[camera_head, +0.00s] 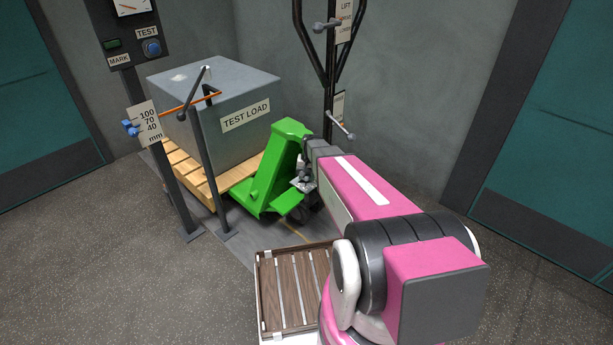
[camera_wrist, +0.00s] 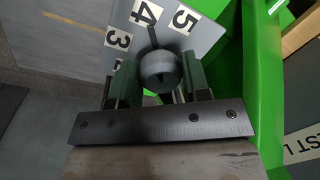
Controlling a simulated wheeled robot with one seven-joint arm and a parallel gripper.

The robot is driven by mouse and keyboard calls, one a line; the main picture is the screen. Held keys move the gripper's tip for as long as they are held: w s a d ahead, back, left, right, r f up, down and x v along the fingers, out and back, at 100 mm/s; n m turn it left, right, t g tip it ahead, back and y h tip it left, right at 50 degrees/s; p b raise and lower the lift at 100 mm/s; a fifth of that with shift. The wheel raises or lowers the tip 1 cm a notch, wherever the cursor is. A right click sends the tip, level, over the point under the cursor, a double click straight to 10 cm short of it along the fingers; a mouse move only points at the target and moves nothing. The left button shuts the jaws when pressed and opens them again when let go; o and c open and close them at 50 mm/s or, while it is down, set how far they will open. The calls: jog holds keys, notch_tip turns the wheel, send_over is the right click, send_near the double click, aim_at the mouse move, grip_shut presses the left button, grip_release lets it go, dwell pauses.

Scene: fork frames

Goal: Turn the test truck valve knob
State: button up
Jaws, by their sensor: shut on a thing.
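The valve knob (camera_wrist: 161,70) is a grey round knob in the wrist view. It sits between the two dark fingers of my gripper (camera_wrist: 158,76), which is shut on it. White labels with 3, 4 and 5 (camera_wrist: 184,21) stand around the knob, and a thin dark pointer reaches up from it near the 4. In the head view my gripper (camera_head: 303,182) is at the right side of the green pallet truck (camera_head: 277,170). I cannot make out the knob in the head view.
A grey block marked TEST LOAD (camera_head: 215,110) rests on a wooden pallet (camera_head: 190,170) left of the truck's green body. A post with a height scale (camera_head: 150,121) stands at left. A slatted wooden tray (camera_head: 262,300) is in front. Open floor lies at both sides.

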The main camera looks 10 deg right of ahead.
aim_at(309, 174)
dwell(0.3)
jog(key=o, duration=0.9)
jog(key=shift+r, duration=0.15)
jog(key=r, duration=0.7)
jog(key=d+r, duration=0.1)
jog(key=r, duration=0.2)
jog(key=shift+s+d+r, duration=0.1)
jog(key=shift+s+r, duration=0.05)
jog(key=shift+r, duration=0.15)
jog(key=s+n, duration=0.1)
jog(key=s, duration=0.6)
jog(key=s+a+r+n+h, duration=0.1)
jog(key=s, duration=0.6)
jog(key=s+n, duration=0.1)
jog(key=s, duration=0.6)
jog(key=shift+a+r, duration=0.3)
jog(key=shift+r, duration=0.05)
